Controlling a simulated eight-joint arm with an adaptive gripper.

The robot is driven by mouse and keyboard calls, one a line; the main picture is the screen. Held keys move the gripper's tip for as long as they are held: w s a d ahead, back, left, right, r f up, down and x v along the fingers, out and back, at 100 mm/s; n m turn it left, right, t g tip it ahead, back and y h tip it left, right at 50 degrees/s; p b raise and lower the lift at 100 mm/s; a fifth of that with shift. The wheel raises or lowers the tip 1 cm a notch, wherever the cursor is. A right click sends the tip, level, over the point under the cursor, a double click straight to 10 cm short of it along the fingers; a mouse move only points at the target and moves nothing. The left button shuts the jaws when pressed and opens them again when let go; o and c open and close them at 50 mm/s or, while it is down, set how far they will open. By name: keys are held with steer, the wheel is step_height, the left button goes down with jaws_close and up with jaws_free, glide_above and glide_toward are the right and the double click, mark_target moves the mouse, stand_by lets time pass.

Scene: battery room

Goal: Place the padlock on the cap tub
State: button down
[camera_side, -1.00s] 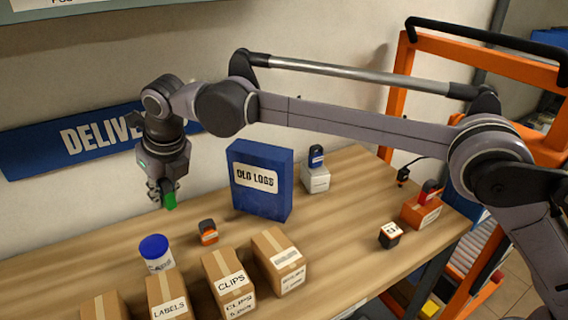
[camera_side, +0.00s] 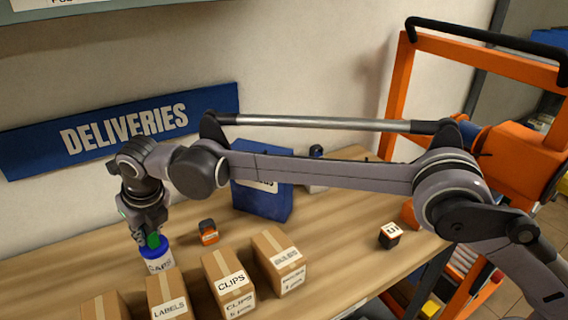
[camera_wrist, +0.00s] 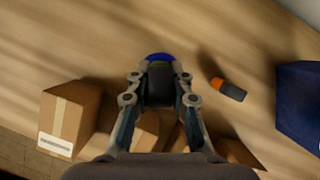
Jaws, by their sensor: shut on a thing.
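My gripper (camera_side: 148,232) is shut on the green padlock (camera_side: 153,241), of which only a small part shows in the side view. The padlock is right over the blue lid of the cap tub (camera_side: 159,265), a white tub marked CAPS. It looks very close to the lid or touching it; I cannot tell which. In the wrist view, a dark part of the held padlock (camera_wrist: 160,84) shows between the fingers, and the tub's blue lid (camera_wrist: 158,57) shows just beyond. The rest of the tub is hidden there.
An orange padlock-like item (camera_side: 208,234) lies right of the tub. Cartons marked LABELS (camera_side: 167,296) and CLIPS (camera_side: 228,281) stand in front, with another carton (camera_side: 278,262) beside them. A blue box (camera_side: 262,198) stands behind, partly covered by my arm. A small cube (camera_side: 390,236) sits farther right.

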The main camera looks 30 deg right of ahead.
steer(key=shift+f, duration=0.1)
steer(key=c, duration=1.2)
jaws_free()
